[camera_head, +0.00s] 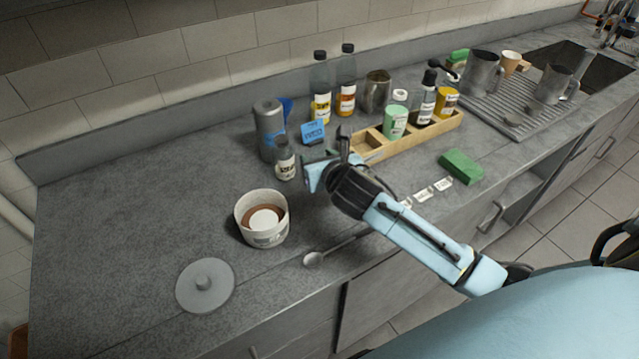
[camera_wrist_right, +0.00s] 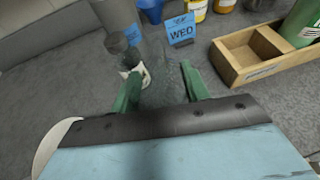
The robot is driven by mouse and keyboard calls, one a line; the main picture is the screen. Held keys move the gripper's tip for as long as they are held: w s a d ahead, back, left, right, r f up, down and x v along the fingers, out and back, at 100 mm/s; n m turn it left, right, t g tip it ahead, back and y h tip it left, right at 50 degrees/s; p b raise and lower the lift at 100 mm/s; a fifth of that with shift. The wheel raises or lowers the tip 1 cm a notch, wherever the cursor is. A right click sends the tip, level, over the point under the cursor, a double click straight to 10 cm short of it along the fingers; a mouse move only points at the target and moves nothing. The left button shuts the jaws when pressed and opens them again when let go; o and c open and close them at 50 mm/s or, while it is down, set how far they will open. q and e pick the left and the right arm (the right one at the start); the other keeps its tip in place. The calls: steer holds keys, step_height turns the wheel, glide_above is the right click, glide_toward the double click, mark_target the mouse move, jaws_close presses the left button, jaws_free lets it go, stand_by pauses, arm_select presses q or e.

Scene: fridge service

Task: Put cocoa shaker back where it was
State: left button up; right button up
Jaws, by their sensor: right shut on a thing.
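A small clear jar with a dark lid and a white label (camera_head: 285,160), which I take for the cocoa shaker, stands upright left of the wooden caddy. My right gripper (camera_head: 308,176) reaches it from the right and is shut on it. In the right wrist view the jar's label (camera_wrist_right: 146,78) shows between the green fingers (camera_wrist_right: 162,92). I cannot tell whether its base touches the counter. The wooden caddy (camera_head: 372,155) has an empty left compartment; a green container (camera_head: 395,122), a black-topped bottle (camera_head: 425,103) and a yellow jar (camera_head: 446,101) stand in it. My left gripper is not in view.
A grey cylinder (camera_head: 268,130) and a blue "WED" sign (camera_head: 313,132) stand close behind the jar. A white tub (camera_head: 263,232), a grey lid (camera_head: 205,286) and a spoon (camera_head: 314,258) lie nearer. A green sponge (camera_head: 461,167) lies right. The left counter is clear.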

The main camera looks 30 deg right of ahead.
step_height(320, 180, down, 5)
steer(key=shift+f+b, duration=0.2)
steer(key=shift+b, duration=0.35)
steer(key=shift+r, duration=0.1)
steer(key=o, duration=1)
steer(key=shift+o, duration=0.2)
steer(key=p+v, duration=0.1)
steer(key=v, duration=1.1)
steer(key=shift+p, duration=0.3)
